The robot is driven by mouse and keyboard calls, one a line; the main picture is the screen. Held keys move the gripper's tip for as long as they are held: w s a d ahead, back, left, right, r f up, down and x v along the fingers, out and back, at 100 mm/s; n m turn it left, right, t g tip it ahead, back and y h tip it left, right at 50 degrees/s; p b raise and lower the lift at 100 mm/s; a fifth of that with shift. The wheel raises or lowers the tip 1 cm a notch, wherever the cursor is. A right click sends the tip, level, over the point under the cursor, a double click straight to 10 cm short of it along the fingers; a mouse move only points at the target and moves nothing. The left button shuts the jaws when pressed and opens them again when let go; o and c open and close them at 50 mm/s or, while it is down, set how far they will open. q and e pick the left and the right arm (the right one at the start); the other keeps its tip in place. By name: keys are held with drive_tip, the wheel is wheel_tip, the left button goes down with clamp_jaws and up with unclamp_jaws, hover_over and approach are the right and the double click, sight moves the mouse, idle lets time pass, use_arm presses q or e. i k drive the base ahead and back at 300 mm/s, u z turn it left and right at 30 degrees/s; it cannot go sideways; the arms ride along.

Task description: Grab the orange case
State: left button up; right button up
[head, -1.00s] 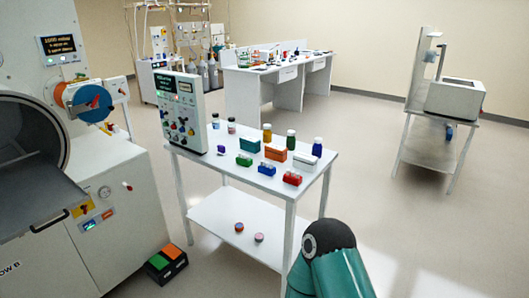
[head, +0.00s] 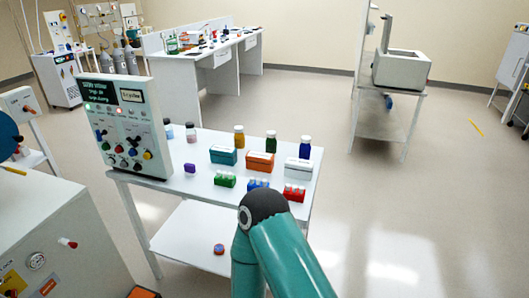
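The orange case (head: 260,162) is a small box with a pale label on top. It stands on the white table (head: 205,196) between a teal case (head: 223,155) on its left and a white case (head: 299,168) on its right. A teal arm link of mine rises from the bottom of the head view, its dark round joint just in front of the table's front edge. Neither of my grippers shows in the head view.
Green (head: 225,180), blue and red (head: 294,193) small racks stand in front of the cases, the blue one partly hidden by my arm. Several bottles (head: 271,142) stand behind. A control panel (head: 125,125) stands at the table's left end. Floor right of the table is clear.

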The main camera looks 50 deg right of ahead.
sight(256, 160)
drive_tip(key=z, duration=0.4)
drive_tip(key=i, duration=1)
drive_tip(key=z, duration=0.6)
drive_tip(key=k, duration=0.85)
drive_tip(key=z, duration=0.2)
drive_tip(key=i, duration=0.85)
drive_tip(key=u, duration=0.1)
